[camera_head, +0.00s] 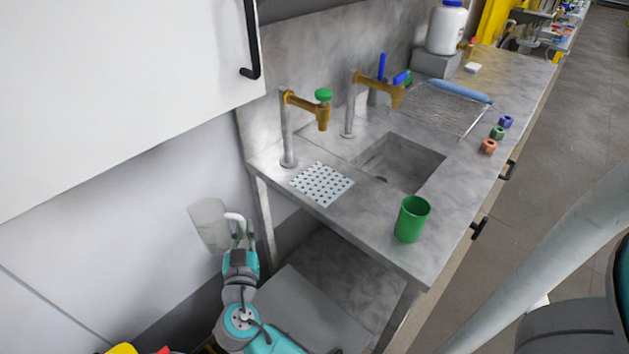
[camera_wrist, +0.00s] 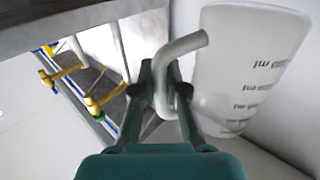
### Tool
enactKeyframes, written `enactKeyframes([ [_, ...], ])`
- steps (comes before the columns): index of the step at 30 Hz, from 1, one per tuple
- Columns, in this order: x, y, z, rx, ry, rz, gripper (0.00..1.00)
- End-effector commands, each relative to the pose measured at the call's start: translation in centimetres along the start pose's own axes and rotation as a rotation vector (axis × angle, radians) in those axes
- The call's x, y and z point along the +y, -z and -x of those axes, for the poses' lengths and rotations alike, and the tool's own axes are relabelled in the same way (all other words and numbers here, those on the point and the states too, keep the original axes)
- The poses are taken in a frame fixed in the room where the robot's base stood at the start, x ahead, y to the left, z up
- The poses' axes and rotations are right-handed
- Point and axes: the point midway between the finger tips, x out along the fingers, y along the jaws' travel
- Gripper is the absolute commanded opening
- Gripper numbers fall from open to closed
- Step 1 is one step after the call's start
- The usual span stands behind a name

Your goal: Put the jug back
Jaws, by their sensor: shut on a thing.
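The jug (camera_head: 208,226) is a translucent whitish vessel with a white handle, held left of the steel counter and below its top, close to the wall. My gripper (camera_head: 243,232) is shut on its handle. In the wrist view the jug (camera_wrist: 245,70) fills the right side with its printed ml marks showing, and my gripper (camera_wrist: 168,85) has its fingers on either side of the handle. I cannot see inside the jug.
The counter (camera_head: 375,235) holds a perforated drain plate (camera_head: 322,184), two brass taps, a sink (camera_head: 400,163) and a green cup (camera_head: 411,219) near the front edge. Small coloured rings (camera_head: 489,146) lie farther right. A white cabinet (camera_head: 120,90) hangs upper left. A grey box (camera_head: 300,315) stands below the counter.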

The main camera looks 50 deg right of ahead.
Motion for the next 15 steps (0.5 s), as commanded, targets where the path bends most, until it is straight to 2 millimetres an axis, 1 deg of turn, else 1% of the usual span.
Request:
enactKeyframes([
  [1,1.9,1.8,0.0,0.003,-0.084,-0.006,0.0],
  [2,3.1,2.6,0.1,0.004,-0.135,-0.007,0.0],
  [3,4.7,3.7,0.3,0.003,-0.203,-0.006,0.0],
  [6,8.5,5.8,1.2,0.003,-0.363,-0.005,0.0],
  [9,11.6,7.2,2.5,0.002,-0.496,-0.003,0.0],
  [12,13.7,8.0,3.6,0.001,-0.586,-0.001,0.0],
  [15,14.8,8.4,4.2,0.0,-0.635,0.0,0.0],
])
